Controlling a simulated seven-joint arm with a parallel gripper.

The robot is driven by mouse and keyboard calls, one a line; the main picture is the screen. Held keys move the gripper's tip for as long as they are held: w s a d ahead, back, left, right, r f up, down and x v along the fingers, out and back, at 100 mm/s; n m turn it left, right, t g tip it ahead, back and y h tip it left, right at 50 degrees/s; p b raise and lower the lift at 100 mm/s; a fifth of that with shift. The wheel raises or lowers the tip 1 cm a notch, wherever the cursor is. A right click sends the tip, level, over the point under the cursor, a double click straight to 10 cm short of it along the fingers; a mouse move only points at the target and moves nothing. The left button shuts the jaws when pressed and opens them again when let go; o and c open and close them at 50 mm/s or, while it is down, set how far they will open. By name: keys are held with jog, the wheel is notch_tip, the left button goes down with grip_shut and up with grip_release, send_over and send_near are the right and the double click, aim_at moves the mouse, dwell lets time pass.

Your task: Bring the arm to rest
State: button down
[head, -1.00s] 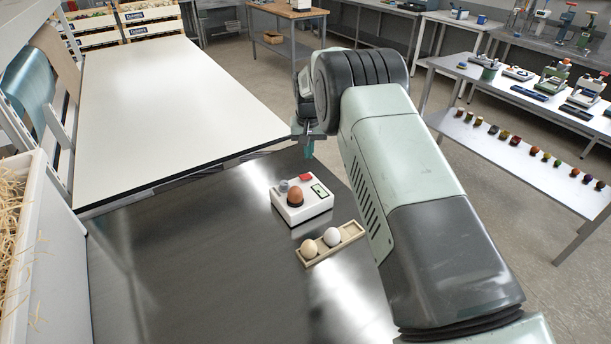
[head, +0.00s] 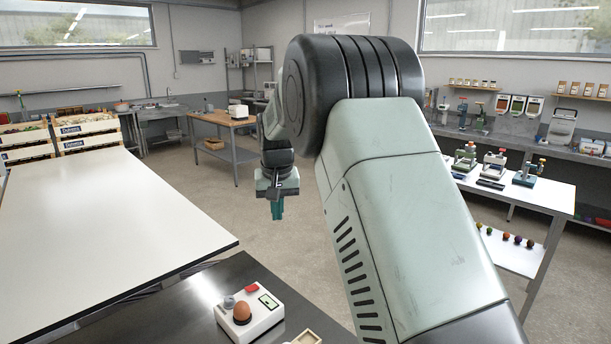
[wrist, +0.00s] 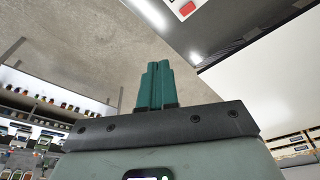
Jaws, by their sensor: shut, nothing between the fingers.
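My gripper (head: 277,208) hangs pointing down in the head view, raised above and beyond the far edge of the dark metal table (head: 190,318). In the wrist view its green fingers (wrist: 155,84) are together with nothing between them. A white device (head: 250,316) with a brown egg (head: 242,311) on it stands on the dark table, below and to the left of my gripper and apart from it.
A large white table (head: 90,230) lies to the left. Crates (head: 88,132) stand behind it. A wooden bench (head: 220,120) is at the back. A table with instruments (head: 510,190) is at the right. Open floor lies below and beyond my gripper.

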jog(key=s+d+r+m+t, duration=0.1)
jog(key=s+d+r, duration=0.5)
jog(key=s+r, duration=0.3)
jog(key=s+d+r+t, duration=0.1)
jog(key=s+d+r, duration=0.6)
jog(key=s, duration=0.3)
jog(key=s+d+f, duration=0.1)
jog(key=s+d, duration=0.1)
jog(key=s, duration=0.8)
jog(key=s+d+f+t, duration=0.1)
jog(key=s+d+f, duration=0.1)
jog(key=s, duration=0.8)
jog(key=shift+d+m+h, duration=0.3)
jog(key=shift+d+m, duration=0.1)
jog(key=shift+d, duration=0.3)
jog(key=c, duration=1.8)
grip_release()
